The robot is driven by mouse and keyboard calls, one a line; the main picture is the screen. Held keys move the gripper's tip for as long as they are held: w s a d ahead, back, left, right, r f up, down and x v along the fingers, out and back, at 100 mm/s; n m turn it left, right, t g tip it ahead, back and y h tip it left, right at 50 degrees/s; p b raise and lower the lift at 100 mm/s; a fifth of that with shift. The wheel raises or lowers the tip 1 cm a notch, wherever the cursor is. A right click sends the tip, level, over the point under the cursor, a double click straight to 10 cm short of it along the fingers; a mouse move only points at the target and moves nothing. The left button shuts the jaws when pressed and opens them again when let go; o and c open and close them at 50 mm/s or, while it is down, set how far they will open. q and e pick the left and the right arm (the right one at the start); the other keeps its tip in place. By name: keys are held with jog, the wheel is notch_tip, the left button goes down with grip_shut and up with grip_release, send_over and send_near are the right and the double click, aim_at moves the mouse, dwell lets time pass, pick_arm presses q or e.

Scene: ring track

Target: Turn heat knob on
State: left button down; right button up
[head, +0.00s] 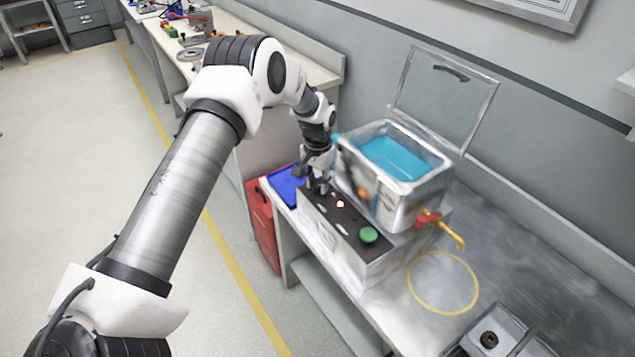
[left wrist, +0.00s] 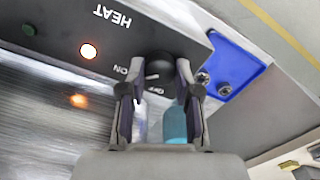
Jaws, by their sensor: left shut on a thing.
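In the head view my left gripper (head: 318,182) is at the panel's far end and hides the knob. A small orange-white light (left wrist: 88,51) glows on the panel; it also shows in the head view (head: 340,204). My right gripper is not in view.
A steel bath (head: 430,190) with blue liquid and a raised lid (head: 440,95) stands behind the panel. A green button (head: 368,235) is at the panel's near end. A red and yellow tap (head: 440,226) sticks out right. A blue tray (head: 284,185) lies left.

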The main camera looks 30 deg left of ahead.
aim_at(318, 185)
pick_arm(q)
jog(key=shift+s+f, duration=0.2)
jog(key=shift+f, duration=0.05)
jog(key=c, duration=1.1)
grip_release()
jog(key=shift+o, duration=1.4)
jog(key=shift+w, duration=0.15)
jog(key=shift+r, duration=0.1)
notch_tip(318, 185, up, 12)
